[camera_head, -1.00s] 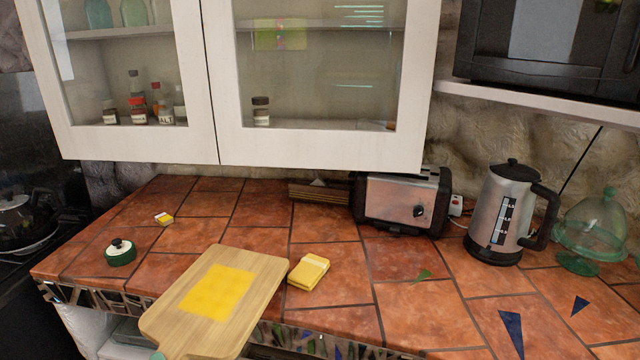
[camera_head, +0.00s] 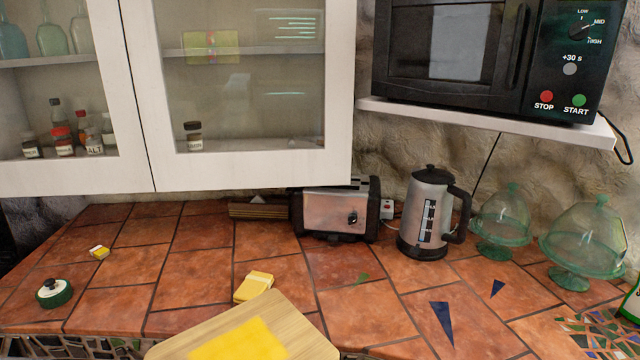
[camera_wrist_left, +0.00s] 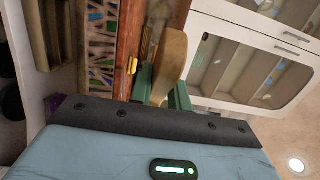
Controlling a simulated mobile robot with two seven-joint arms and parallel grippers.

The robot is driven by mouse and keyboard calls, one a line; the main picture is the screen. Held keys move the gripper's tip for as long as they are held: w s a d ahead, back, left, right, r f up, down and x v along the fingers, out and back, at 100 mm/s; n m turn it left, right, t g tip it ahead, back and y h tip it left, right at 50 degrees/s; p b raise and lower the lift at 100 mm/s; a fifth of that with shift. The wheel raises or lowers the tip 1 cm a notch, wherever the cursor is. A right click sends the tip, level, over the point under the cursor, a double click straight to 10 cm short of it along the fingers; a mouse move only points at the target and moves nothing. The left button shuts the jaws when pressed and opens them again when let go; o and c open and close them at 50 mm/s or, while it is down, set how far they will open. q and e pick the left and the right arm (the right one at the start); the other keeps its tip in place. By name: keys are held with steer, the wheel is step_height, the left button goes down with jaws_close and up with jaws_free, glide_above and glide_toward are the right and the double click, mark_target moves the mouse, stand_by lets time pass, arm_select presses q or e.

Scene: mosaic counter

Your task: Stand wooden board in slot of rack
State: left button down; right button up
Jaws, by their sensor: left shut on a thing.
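The wooden board (camera_head: 290,318) is pale, with a yellow patch on its face, and shows at the bottom of the head view, partly cut off by the frame. In the left wrist view the board (camera_wrist_left: 172,58) is seen nearly edge-on between the green fingers of my left gripper (camera_wrist_left: 162,88), which is shut on it. The left gripper is outside the head view. A low brown slatted wooden object (camera_head: 260,209), which looks like the rack, lies at the back of the counter, left of the toaster. Its slots cannot be made out. My right gripper is not in view.
A toaster (camera_head: 335,212), a kettle (camera_head: 427,215) and glass domes (camera_head: 503,218) stand along the back. Wall cabinets (camera_head: 240,165) overhang the rear.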

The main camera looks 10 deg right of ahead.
arm_select(q)
steer(key=d, duration=1.4)
steer(key=shift+r, duration=0.2)
steer(key=shift+a, duration=0.1)
